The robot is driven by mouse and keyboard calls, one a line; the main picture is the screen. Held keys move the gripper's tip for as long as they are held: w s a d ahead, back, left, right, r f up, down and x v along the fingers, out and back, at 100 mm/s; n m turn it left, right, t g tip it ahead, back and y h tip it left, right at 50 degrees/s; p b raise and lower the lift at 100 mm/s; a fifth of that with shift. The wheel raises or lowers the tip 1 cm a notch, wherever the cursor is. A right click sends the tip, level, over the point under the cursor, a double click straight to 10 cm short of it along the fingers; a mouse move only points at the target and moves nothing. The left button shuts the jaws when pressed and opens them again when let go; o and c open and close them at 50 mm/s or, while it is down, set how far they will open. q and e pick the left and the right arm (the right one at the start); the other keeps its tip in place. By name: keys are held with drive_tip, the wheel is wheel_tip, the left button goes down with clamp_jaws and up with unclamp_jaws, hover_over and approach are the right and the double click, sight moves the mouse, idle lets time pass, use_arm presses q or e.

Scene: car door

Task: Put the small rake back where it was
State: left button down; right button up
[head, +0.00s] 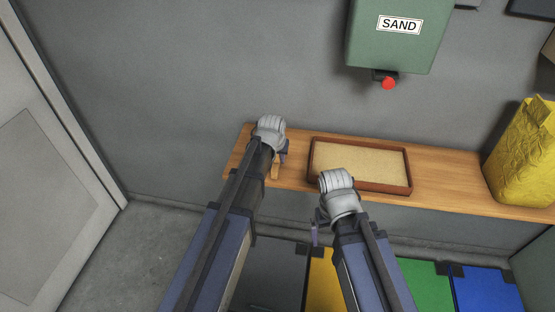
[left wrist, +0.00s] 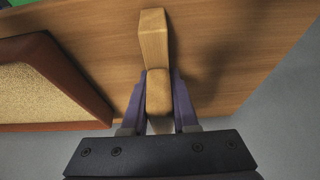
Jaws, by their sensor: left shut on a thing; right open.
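The small rake (left wrist: 154,38) shows as a pale wooden piece between the fingers of my left gripper (left wrist: 158,95) in the left wrist view. My left gripper is shut on it. In the head view my left gripper (head: 284,151) is over the left end of the wooden shelf (head: 450,178), and a bit of the rake (head: 275,172) shows beside it. I cannot tell whether the rake touches the shelf. The sand tray (head: 409,168) is to the right of the rake. My right gripper (head: 316,228) is open and empty, in front of the tray's left part.
A green box labelled SAND (head: 392,45) with a red knob (head: 388,83) hangs above the tray. A yellow bag (head: 522,155) stands at the shelf's right end. Yellow, green and blue bins (head: 485,290) are below. The shelf between tray and bag is clear.

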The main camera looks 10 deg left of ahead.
use_arm(q)
drive_tip(key=shift+f, duration=0.15)
drive_tip(key=c, duration=0.7)
unclamp_jaws()
drive_tip(key=p+v, duration=1.1)
drive_tip(key=v, duration=0.1)
drive_tip(key=s+d+m+g, duration=0.1)
drive_tip(key=s+d, duration=0.1)
drive_tip(key=s, duration=0.5)
drive_tip(key=s+d+m+g+y, duration=0.1)
drive_tip(key=s+d+g, duration=0.1)
drive_tip(key=s, duration=0.5)
drive_tip(key=s+d+f+m+g, duration=0.1)
drive_tip(key=s+d+g, duration=0.1)
drive_tip(key=s+d, duration=0.2)
drive_tip(key=shift+s+m, duration=0.4)
drive_tip(key=shift+s, duration=1.1)
